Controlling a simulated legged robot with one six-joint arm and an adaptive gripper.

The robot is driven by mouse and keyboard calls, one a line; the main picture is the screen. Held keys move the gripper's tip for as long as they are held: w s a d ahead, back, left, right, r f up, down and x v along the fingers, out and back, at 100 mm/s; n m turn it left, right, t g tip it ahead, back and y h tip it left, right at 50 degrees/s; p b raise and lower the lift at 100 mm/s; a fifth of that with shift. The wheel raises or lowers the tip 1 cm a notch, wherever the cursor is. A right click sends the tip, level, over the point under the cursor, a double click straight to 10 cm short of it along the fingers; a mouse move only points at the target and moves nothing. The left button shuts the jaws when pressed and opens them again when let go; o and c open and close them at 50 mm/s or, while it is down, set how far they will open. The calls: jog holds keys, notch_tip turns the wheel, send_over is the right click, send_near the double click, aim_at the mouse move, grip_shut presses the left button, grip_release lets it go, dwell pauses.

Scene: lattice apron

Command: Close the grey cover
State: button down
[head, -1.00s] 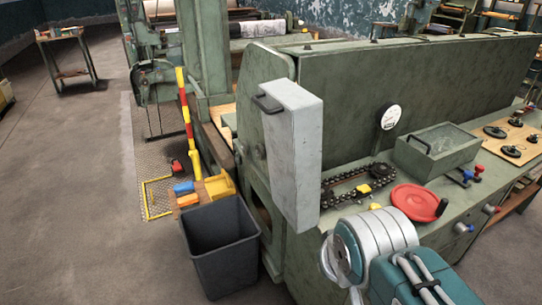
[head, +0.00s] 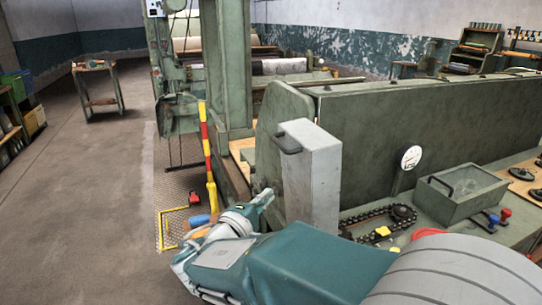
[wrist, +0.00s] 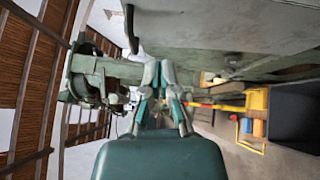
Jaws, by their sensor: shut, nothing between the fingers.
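The grey cover (head: 312,175) is a tall light-grey box with a dark bar handle (head: 286,142) near its top left. It stands out from the left end of the green machine, swung open. My gripper (head: 265,196) is just left of the cover's lower part and below the handle. I cannot tell whether it touches the cover. In the wrist view my gripper (wrist: 159,72) has its fingers together and empty. The cover (wrist: 225,22) fills the upper right there, and the dark handle (wrist: 131,28) shows left of it.
A red-and-yellow post (head: 207,150) stands behind my gripper. A black bin (wrist: 290,115) shows in the wrist view. The floor at left is open.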

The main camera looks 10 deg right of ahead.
jog(key=w+a+n+t+y, duration=0.2)
jog(key=a+t, duration=0.1)
jog(key=a, duration=0.3)
jog(key=w+d+r, duration=0.4)
jog(key=w+d, duration=0.4)
jog(key=w, duration=0.1)
jog(key=shift+d, duration=0.3)
